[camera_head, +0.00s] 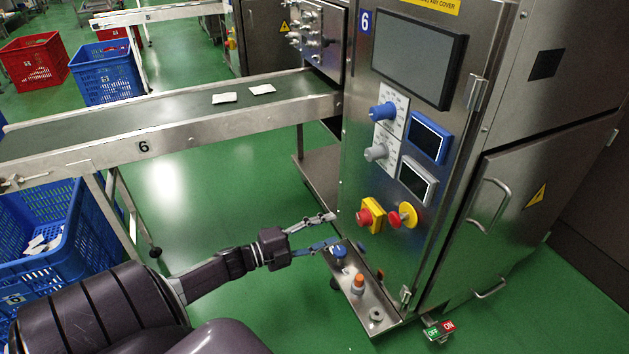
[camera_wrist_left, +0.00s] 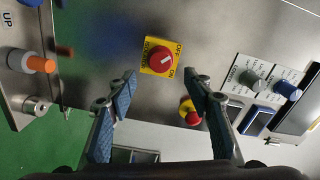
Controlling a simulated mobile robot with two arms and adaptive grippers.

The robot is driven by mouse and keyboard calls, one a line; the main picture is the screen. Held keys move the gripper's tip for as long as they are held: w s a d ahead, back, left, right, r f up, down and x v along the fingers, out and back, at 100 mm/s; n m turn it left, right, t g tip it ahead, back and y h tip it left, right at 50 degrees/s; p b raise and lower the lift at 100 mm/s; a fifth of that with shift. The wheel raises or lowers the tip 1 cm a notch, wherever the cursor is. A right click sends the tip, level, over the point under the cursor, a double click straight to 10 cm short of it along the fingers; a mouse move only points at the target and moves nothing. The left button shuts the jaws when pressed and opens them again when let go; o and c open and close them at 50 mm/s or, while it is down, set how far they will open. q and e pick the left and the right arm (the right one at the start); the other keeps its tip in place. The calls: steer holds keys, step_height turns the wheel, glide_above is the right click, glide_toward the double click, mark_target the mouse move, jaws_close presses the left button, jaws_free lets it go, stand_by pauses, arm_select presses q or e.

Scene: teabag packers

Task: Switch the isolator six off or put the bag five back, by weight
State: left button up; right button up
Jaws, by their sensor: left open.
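The isolator (camera_head: 370,214) is a red rotary knob on a yellow plate, low on the front of the steel machine marked 6. In the left wrist view the isolator (camera_wrist_left: 162,60) shows OFF and ON lettering; I cannot tell its setting for certain. My left gripper (camera_head: 332,230) is open and empty, left of the isolator and apart from it. In the wrist view the left gripper (camera_wrist_left: 158,84) has its fingers spread below the knob. My right gripper is out of view.
A red-and-yellow button (camera_head: 408,214) sits just right of the isolator. A ledge (camera_head: 346,282) with blue and orange knobs juts out below. A floor pedal (camera_head: 438,329) reads OFF and ON.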

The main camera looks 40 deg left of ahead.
arm_select(q)
steer(key=shift+v, duration=1.95)
